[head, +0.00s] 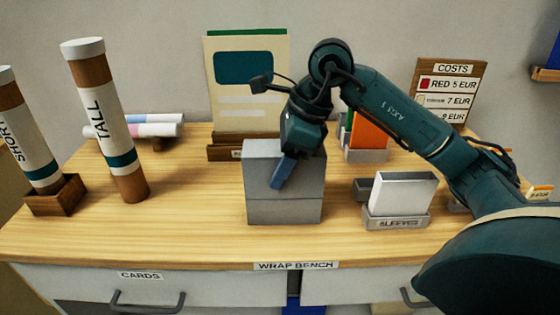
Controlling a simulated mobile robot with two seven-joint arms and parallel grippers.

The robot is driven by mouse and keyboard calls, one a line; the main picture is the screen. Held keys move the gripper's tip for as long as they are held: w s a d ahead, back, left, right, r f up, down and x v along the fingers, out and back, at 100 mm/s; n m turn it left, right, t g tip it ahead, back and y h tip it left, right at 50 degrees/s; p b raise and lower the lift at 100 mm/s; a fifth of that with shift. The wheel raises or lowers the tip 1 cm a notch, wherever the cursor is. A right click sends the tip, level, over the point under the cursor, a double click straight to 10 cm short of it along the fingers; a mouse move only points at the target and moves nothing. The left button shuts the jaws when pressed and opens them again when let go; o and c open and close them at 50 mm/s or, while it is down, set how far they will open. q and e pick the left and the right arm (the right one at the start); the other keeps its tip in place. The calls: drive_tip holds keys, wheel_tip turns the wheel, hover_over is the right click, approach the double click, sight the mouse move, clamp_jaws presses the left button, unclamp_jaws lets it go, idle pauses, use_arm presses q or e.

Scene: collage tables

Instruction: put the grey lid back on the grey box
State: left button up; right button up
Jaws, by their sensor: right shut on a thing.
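The grey box (285,212) stands on the wooden bench, near the front edge at the middle. A grey panel that looks like the grey lid (258,176) shows directly above the box's front, with a thin seam between them. I cannot tell whether the lid rests on the box or is held just over it. My right gripper (281,173) reaches in from the right, pointing down, with a blue finger in front of the lid. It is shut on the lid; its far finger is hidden. My left gripper is not in view.
A tall tube (110,125) and a short tube (30,135) stand at left. A cream board (228,100) stands behind the box. A sleeves holder (398,220) is close on the right, and a costs sign (448,90) is behind.

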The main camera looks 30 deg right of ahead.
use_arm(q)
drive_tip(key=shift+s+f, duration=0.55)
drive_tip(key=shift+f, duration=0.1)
use_arm(e)
drive_tip(key=o, duration=1.1)
drive_tip(key=shift+c, duration=0.2)
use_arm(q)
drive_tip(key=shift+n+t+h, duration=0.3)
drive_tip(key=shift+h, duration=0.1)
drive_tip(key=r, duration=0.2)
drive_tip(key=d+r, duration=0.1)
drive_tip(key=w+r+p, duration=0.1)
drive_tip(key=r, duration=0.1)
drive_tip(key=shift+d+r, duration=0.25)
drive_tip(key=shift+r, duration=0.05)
use_arm(e)
drive_tip(key=v, duration=1.3)
drive_tip(key=shift+r, duration=0.1)
